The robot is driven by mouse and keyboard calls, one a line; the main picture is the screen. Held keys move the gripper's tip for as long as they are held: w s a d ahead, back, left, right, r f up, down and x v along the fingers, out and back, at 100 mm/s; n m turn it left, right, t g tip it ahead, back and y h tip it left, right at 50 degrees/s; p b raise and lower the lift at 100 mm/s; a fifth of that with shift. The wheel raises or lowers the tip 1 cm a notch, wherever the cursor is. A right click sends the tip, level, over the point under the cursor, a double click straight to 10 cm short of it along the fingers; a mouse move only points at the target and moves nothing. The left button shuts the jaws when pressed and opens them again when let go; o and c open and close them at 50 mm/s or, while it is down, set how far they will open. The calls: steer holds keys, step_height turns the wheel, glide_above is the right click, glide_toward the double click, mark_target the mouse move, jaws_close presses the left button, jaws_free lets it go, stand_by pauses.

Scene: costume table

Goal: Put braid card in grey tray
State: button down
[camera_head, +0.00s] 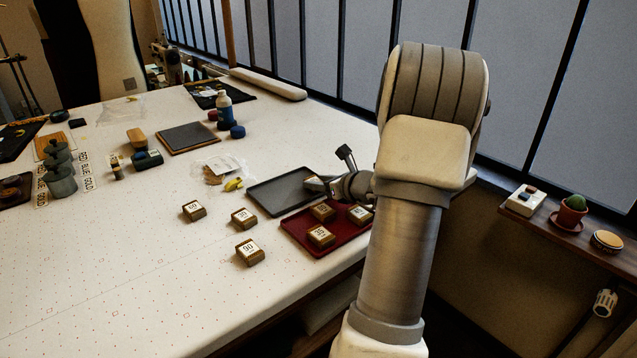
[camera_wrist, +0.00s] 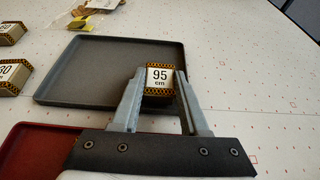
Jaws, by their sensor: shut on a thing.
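My gripper (camera_wrist: 160,84) is shut on a braid card (camera_wrist: 159,77), a small block with a white "95 cm" label and a black-and-gold patterned edge. In the wrist view the card lies within the outline of the grey tray (camera_wrist: 85,72), near its right side. I cannot tell whether it touches the tray floor. In the head view my gripper (camera_head: 322,185) is at the right end of the grey tray (camera_head: 277,193), and the held card is hard to make out there. The grey tray looks otherwise empty.
A red tray (camera_head: 297,236) with several cards stands close in front of the grey tray. Loose cards (camera_head: 249,253) lie to its left. A clear bag with a yellow item (camera_head: 234,184) lies behind the grey tray. The table's front left is clear.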

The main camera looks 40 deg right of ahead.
steer(key=c, duration=0.7)
jaws_free()
steer(key=shift+f, duration=0.15)
steer(key=shift+s+r, duration=0.2)
steer(key=shift+r, duration=0.15)
steer(key=p+v, duration=0.2)
steer(key=v, duration=0.9)
steer(key=shift+s, duration=0.3)
steer(key=shift+a, duration=0.1)
